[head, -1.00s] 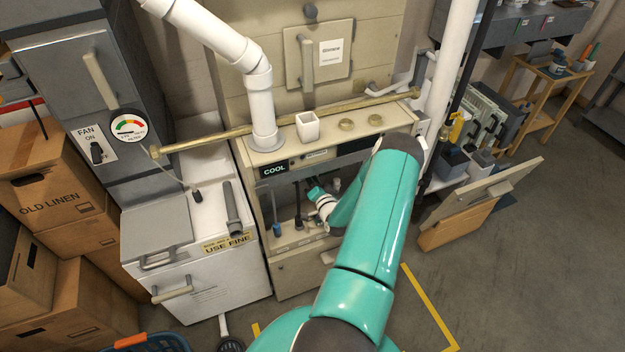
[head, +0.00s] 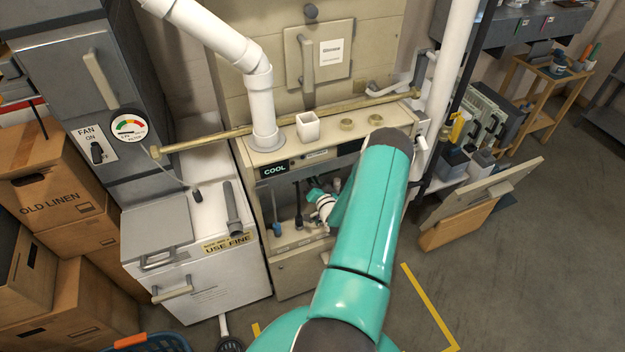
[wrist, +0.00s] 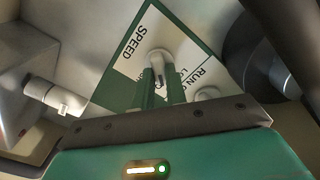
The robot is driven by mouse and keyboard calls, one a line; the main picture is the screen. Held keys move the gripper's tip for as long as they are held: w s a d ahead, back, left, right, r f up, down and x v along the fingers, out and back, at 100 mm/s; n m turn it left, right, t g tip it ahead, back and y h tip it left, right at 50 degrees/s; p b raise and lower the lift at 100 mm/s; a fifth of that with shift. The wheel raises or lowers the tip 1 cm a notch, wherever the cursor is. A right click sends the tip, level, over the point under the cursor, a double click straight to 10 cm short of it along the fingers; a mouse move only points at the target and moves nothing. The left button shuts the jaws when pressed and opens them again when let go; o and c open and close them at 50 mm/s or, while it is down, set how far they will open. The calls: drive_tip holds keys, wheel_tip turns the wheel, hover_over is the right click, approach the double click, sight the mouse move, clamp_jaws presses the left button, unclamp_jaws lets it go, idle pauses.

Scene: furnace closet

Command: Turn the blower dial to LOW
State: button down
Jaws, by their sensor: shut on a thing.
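In the wrist view, the blower dial (wrist: 158,60) is a small pale knob on a white and green plate (wrist: 130,58). The plate carries the words SPEED and RUN, with other lettering partly covered. My gripper (wrist: 160,78) is shut on the knob, its two green fingers on either side of it. The dial's pointer setting cannot be read. In the head view my gripper (head: 312,184) reaches into the open recess of the beige furnace cabinet (head: 290,274); the dial itself cannot be made out there.
A COOL sign (head: 275,169) sits on the cabinet's upper edge, above the recess. In the wrist view, a white fitting (wrist: 52,95) is at left and a dark round part (wrist: 262,58) at right, both close to my gripper.

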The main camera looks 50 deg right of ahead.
drive_tip(key=shift+a+n, duration=0.1)
drive_tip(key=shift+n, duration=3.7)
drive_tip(key=c, duration=1.4)
unclamp_jaws()
drive_tip(key=shift+c, duration=0.2)
drive_tip(key=v, duration=1.3)
drive_tip(key=shift+s+a, duration=0.2)
drive_tip(key=shift+s, duration=0.1)
